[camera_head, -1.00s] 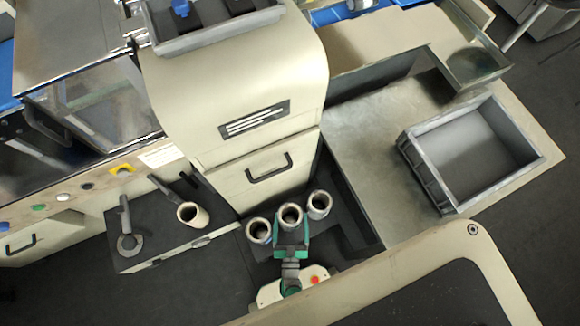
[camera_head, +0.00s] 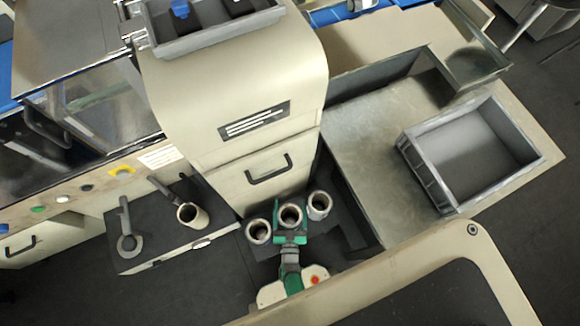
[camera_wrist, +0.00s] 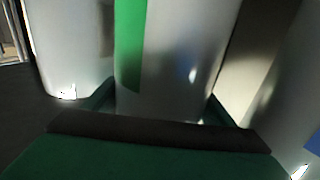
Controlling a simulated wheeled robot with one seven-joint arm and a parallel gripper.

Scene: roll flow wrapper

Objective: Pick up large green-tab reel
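The large green-tab reel (camera_head: 290,215) is the middle one of three upright silvery reels in the head view. In the wrist view its green stripe (camera_wrist: 130,45) runs down the reel wall (camera_wrist: 180,70). My gripper (camera_head: 290,210) reaches around this reel from the front, with one green finger on each side. In the wrist view the fingers (camera_wrist: 160,106) flank the reel's lower part with little gap. They look open around it, and firm contact cannot be seen. The reel stands upright among its neighbours.
Another reel stands close on the left (camera_head: 258,231) and one on the right (camera_head: 319,205); the right one shows a blue patch in the wrist view (camera_wrist: 313,138). The cream machine cabinet (camera_head: 250,180) rises behind. A grey crate (camera_head: 425,178) stands on the metal table at right.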

